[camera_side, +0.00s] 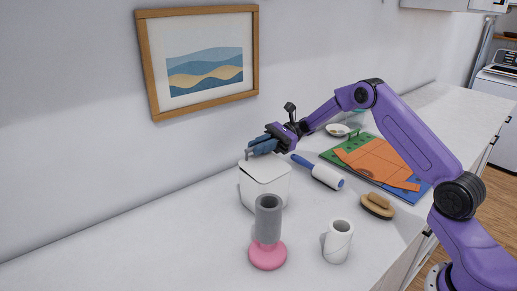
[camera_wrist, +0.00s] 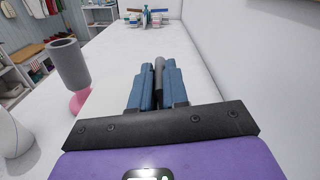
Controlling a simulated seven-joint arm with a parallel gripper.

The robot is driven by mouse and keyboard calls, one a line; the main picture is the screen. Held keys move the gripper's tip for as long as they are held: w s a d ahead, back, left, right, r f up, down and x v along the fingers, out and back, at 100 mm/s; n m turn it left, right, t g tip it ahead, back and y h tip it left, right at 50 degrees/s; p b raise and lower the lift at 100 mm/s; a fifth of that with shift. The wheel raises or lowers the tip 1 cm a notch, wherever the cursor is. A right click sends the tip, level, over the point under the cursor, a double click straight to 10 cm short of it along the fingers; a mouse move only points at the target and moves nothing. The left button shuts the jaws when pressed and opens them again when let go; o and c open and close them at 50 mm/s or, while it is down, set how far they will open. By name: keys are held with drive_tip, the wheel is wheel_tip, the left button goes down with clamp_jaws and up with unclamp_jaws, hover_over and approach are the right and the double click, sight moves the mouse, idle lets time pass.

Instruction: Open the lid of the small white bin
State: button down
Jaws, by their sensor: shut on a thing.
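The small white bin (camera_side: 254,193) stands on the white counter near the wall in the side view. My gripper (camera_side: 257,148) is just above the back left edge of the lid. In the wrist view my gripper (camera_wrist: 157,88) has its blue fingers closed on a thin dark grey piece (camera_wrist: 159,72). This looks like a handle at the lid, but I cannot tell how it joins the bin. The bin blends with the white counter in the wrist view.
A grey cylinder on a pink base (camera_side: 267,254) stands in front of the bin, with a white cup (camera_side: 338,241) to its right. A lint roller (camera_side: 318,172), a brush (camera_side: 378,205) and a coloured board (camera_side: 335,157) lie to the right. A framed picture (camera_side: 204,70) hangs behind.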

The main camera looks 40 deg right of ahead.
sight(269, 162)
drive_tip(key=shift+s+r, duration=0.2)
drive_tip(key=shift+r, duration=0.25)
drive_tip(key=s+r+n, duration=0.3)
drive_tip(key=n, duration=0.1)
drive_tip(key=shift+s+r+n, duration=0.25)
drive_tip(key=shift+r+n, duration=0.05)
drive_tip(key=shift+r, duration=0.05)
drive_tip(key=s+n, duration=0.9)
drive_tip(key=shift+s+r, duration=0.35)
drive_tip(key=shift+s, duration=0.05)
drive_tip(key=c, duration=1.1)
unclamp_jaws()
drive_tip(key=shift+d, duration=0.1)
